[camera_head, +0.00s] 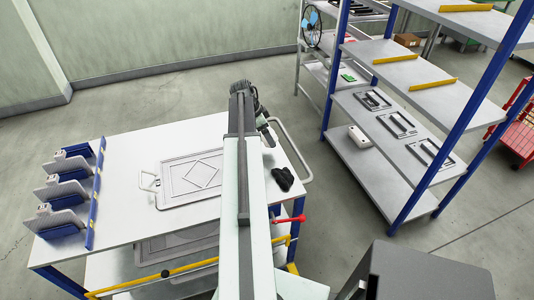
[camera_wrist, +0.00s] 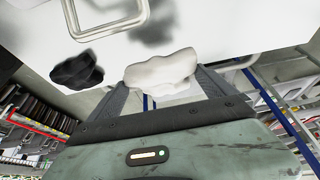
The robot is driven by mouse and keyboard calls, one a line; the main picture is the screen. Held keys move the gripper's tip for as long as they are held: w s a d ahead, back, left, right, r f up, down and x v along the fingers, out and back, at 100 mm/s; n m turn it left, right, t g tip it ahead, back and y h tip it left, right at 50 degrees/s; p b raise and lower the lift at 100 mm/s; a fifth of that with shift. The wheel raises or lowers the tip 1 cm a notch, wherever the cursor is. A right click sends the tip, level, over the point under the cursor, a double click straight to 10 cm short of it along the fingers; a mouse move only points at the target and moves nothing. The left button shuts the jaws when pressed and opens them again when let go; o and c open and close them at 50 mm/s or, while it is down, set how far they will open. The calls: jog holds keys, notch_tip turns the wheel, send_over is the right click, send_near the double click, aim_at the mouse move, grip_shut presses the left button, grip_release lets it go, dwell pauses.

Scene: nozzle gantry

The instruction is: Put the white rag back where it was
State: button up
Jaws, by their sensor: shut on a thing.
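My gripper (camera_wrist: 162,82) is shut on the white rag (camera_wrist: 160,70), a lumpy white bundle between its two fingers in the wrist view. A soft shadow on the white table top suggests the rag is held above it. A black rag (camera_wrist: 77,72) lies on the table to the left in the wrist view. In the head view, the black rag (camera_head: 284,179) is near the table's right edge, right of my arm. My arm reaches over the table (camera_head: 205,128) there and hides most of the gripper; I cannot make out the white rag in that view.
A framed grey panel with a diamond (camera_head: 193,177) lies on the table. Blue holders with grey parts (camera_head: 62,190) line the left edge. A metal handle (camera_head: 300,155) sticks out at the right. A blue-post shelf (camera_head: 375,170) with dark frames and a white object stands right, across clear floor.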

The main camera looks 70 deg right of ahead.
aim_at(267, 151)
notch_tip(267, 151, down, 6)
jog(key=b, duration=0.4)
jog(key=shift+f+b, duration=0.2)
jog(key=shift+b, duration=0.15)
jog(key=shift+r, duration=0.2)
jog(key=shift+f, duration=0.15)
jog(key=o, duration=0.8)
jog(key=shift+o, duration=0.2)
jog(key=shift+w+r+p, duration=0.1)
jog(key=shift+r+p, duration=0.45)
jog(key=shift+p, duration=0.1)
jog(key=p+v, duration=1)
jog(key=v, duration=0.1)
